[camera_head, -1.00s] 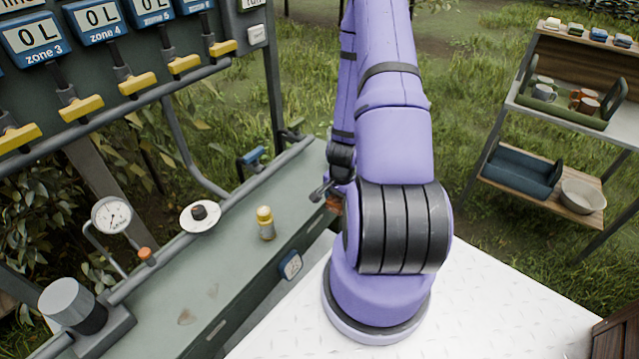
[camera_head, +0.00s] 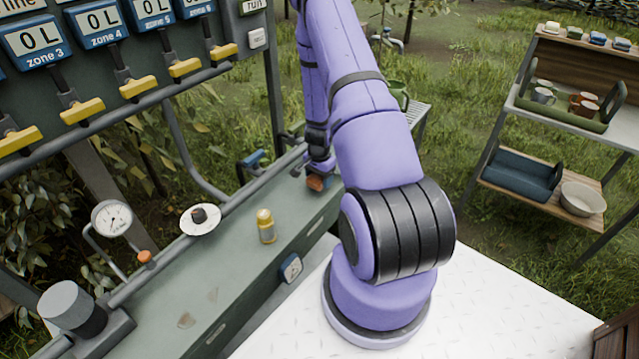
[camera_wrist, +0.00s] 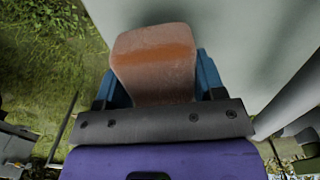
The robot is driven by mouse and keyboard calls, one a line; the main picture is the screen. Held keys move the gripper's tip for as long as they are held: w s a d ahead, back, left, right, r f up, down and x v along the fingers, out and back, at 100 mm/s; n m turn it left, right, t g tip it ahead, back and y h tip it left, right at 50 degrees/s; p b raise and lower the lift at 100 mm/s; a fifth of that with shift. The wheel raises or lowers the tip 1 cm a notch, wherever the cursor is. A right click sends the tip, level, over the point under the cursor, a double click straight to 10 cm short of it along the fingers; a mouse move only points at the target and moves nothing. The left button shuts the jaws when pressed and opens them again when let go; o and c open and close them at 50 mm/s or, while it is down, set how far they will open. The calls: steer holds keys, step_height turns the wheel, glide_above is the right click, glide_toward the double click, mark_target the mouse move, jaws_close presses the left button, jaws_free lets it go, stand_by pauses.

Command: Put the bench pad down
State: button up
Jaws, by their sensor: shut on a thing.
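The bench pad (camera_wrist: 155,60) is an orange-brown block with rounded edges. In the wrist view it sits between the blue fingers of my gripper (camera_wrist: 155,85), which are shut on it. In the head view the pad (camera_head: 315,184) shows as a small orange-brown end below my gripper (camera_head: 318,174). It is over the far right end of the green-grey bench (camera_head: 235,270). I cannot tell whether the pad touches the bench top.
A yellow-capped bottle (camera_head: 265,226) stands on the bench. A white disc with a dark knob (camera_head: 200,218), a gauge (camera_head: 111,219) and a pipe line the bench's back. Zone levers (camera_head: 137,84) hang above. A shelf (camera_head: 545,130) with trays stands at the right.

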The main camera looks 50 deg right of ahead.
steer(key=shift+f, duration=1.2)
steer(key=shift+f, duration=0.1)
steer(key=o, duration=1.1)
steer(key=shift+c, duration=0.2)
